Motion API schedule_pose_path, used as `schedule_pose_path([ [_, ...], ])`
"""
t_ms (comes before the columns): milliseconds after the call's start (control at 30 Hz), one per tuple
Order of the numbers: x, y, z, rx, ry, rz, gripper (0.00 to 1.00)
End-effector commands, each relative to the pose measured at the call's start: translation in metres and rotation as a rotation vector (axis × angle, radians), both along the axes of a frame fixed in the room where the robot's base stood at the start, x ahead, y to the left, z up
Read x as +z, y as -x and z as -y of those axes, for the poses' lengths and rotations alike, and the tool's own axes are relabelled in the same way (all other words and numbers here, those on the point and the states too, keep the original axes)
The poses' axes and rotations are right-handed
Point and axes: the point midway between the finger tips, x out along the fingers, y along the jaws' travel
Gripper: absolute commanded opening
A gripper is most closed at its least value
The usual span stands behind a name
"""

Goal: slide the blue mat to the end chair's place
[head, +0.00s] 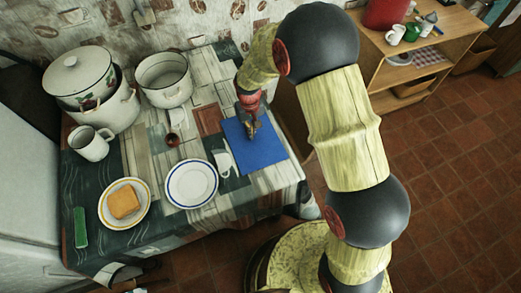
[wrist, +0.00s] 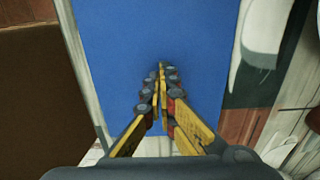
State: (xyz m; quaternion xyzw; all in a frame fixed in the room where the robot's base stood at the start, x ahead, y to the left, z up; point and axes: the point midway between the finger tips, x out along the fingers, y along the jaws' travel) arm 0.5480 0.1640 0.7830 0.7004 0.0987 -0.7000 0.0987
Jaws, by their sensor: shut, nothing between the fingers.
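The blue mat (head: 262,153) lies flat on the right part of the patterned table (head: 215,215), close to its right edge. In the wrist view the mat (wrist: 115,45) fills the middle. My gripper (head: 253,131) points down over the far half of the mat in the head view. Its fingers (wrist: 162,72) are together, with nothing between them. I cannot tell whether the tips touch the mat. My gripper and wrist hide a little of the mat's far part. I cannot clearly make out a chair.
A white mug (head: 224,163) stands close to the mat's left edge. Further left are an empty blue-rimmed plate (head: 191,184), a plate with bread (head: 124,203), a green block (head: 80,227) and enamel pots (head: 165,80). A wooden shelf (head: 425,62) stands beyond, at right.

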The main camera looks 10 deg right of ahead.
Motion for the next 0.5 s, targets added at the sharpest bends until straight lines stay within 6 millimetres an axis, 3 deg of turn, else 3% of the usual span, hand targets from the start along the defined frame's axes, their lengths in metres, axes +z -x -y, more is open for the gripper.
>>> schedule_pose_path([
  [500, 0.001, -0.028, -0.009, 0.000, 0.000, -0.001, 0.00],
])
